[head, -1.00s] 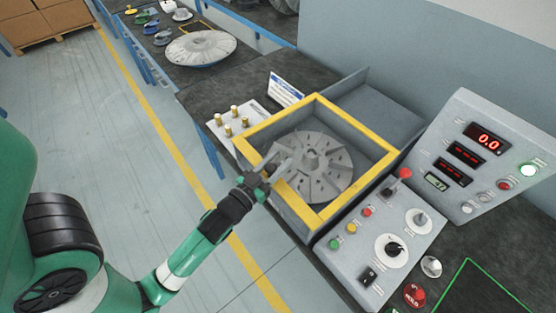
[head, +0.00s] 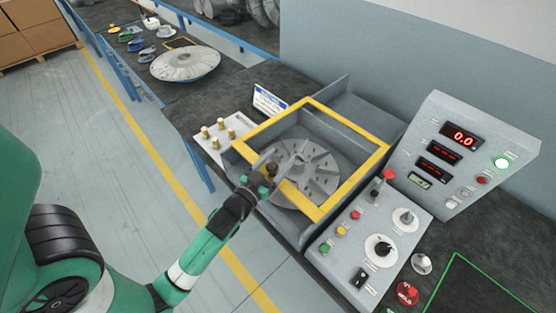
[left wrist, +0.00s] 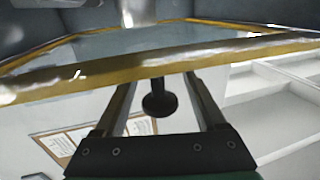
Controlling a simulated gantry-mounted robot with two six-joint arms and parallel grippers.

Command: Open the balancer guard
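The balancer guard (head: 357,179) is a yellow frame over a grey box holding a bladed metal rotor (head: 312,167). Its near-left side stands above the box rim (head: 285,229), so it is tilted up and partly open. The guard's yellow bar also crosses the left wrist view (left wrist: 225,63). A dark knob (left wrist: 160,99) on that bar sits between the fingers of my left gripper (head: 267,170). The fingers are apart, with a visible gap on each side of the knob. Whether they touch the bar is unclear. My right gripper is out of view.
A control panel (head: 345,256) with knobs and a red-tipped lever (head: 380,183) stands right of the box. A display console (head: 462,150) is behind it. A white tray with brass pegs (head: 220,133) and a sign (head: 269,101) are at the left.

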